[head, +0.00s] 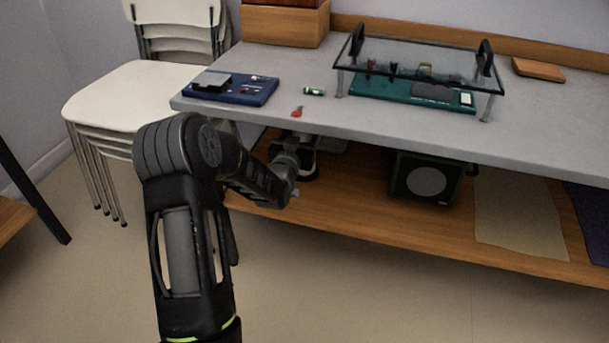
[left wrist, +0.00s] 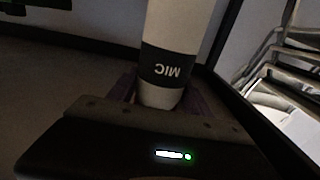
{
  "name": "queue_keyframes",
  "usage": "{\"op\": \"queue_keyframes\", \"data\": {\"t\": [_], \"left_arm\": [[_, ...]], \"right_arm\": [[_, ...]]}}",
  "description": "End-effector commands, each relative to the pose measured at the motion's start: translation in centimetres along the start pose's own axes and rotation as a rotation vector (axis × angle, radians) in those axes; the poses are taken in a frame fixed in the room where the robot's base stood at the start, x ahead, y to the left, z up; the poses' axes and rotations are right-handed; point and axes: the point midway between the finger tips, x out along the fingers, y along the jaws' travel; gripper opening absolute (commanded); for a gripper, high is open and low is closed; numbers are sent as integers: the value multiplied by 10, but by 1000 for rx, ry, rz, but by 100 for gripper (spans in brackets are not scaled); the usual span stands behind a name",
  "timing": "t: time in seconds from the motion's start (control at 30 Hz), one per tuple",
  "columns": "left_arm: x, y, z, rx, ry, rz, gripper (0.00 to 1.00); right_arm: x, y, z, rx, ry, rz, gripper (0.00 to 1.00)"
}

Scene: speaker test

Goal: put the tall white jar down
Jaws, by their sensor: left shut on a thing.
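The tall white jar (left wrist: 182,28) with a black band lettered MIC fills the top middle of the left wrist view, its lettering upside down there. My left gripper (left wrist: 160,98) is shut on it near the end closest to the camera. In the head view my left gripper (head: 291,165) reaches under the grey tabletop, over the wooden lower shelf (head: 345,208). Only a small white and black part of the jar shows beside it, mostly hidden by the gripper. I cannot tell whether the jar touches the shelf. My right gripper is not in view.
A dark green box with a round grey face (head: 428,182) stands on the lower shelf to the right, beside a beige sheet (head: 517,218). The grey tabletop (head: 400,130) overhangs my left gripper. Stacked white chairs (head: 130,95) stand at the left.

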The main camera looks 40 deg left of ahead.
Motion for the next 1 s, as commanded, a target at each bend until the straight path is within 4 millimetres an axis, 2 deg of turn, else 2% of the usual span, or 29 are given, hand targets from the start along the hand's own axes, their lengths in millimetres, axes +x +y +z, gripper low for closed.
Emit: {"op": "queue_keyframes", "data": {"t": [0.33, 0.43, 0.77, 1.0], "left_arm": [[1, 0, 48, 1, 9, -1, 0], [1, 0, 54, 1, 10, 0, 0], [1, 0, 55, 1, 10, 0, 0], [0, 0, 82, 0, 7, 0, 0]], "right_arm": [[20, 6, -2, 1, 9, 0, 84], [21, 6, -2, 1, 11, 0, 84], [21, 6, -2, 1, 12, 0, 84], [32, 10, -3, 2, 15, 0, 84]]}}
